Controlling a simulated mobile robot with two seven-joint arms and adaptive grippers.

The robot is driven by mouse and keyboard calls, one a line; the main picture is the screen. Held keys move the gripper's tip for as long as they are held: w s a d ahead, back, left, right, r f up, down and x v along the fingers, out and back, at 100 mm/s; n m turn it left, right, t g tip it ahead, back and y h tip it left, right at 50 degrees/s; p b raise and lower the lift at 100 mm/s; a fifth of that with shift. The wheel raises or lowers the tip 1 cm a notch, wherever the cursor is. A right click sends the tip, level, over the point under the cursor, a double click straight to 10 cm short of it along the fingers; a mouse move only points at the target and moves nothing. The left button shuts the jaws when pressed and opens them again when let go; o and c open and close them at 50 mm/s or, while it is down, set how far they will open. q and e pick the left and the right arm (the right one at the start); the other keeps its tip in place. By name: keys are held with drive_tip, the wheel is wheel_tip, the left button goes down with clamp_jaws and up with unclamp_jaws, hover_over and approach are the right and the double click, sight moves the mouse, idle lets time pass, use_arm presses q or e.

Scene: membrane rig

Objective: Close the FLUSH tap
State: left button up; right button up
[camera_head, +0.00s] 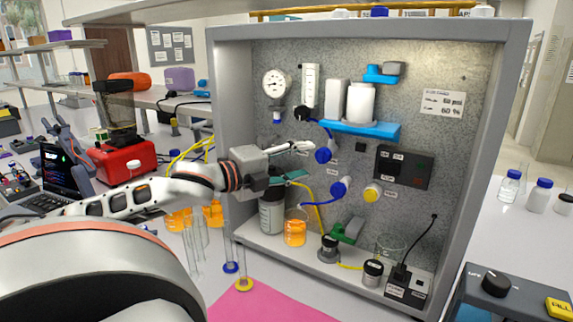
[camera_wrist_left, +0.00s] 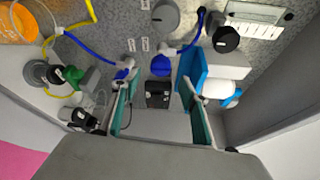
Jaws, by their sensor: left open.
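The panel carries two blue-fitted valves: an upper one (camera_head: 323,155) and a lower one (camera_head: 339,187). A yellow knob (camera_head: 373,192) sits beside them. The small labels are too blurred to read, so I cannot tell which one is the FLUSH tap. My left gripper (camera_head: 306,161) is open and empty in front of the panel, just left of the upper valve. In the left wrist view, the upper blue valve (camera_wrist_left: 160,66) appears ahead between the open fingers (camera_wrist_left: 157,92), and the lower one (camera_wrist_left: 125,73) lies by the left fingertip. My right gripper is not in view.
The grey rig frame (camera_head: 226,95) surrounds the panel. A blue shelf (camera_head: 360,130) with white canisters is above the valves. Below stand an orange beaker (camera_head: 295,228), a grey bottle (camera_head: 271,212) and a green valve (camera_head: 346,231). Blue and yellow tubes run near the gripper.

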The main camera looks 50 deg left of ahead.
use_arm(q)
drive_tip(key=shift+s+a+r, duration=0.1)
drive_tip(key=shift+s, duration=0.95)
drive_tip(key=shift+s+a+r, duration=0.1)
drive_tip(key=shift+s, duration=0.9)
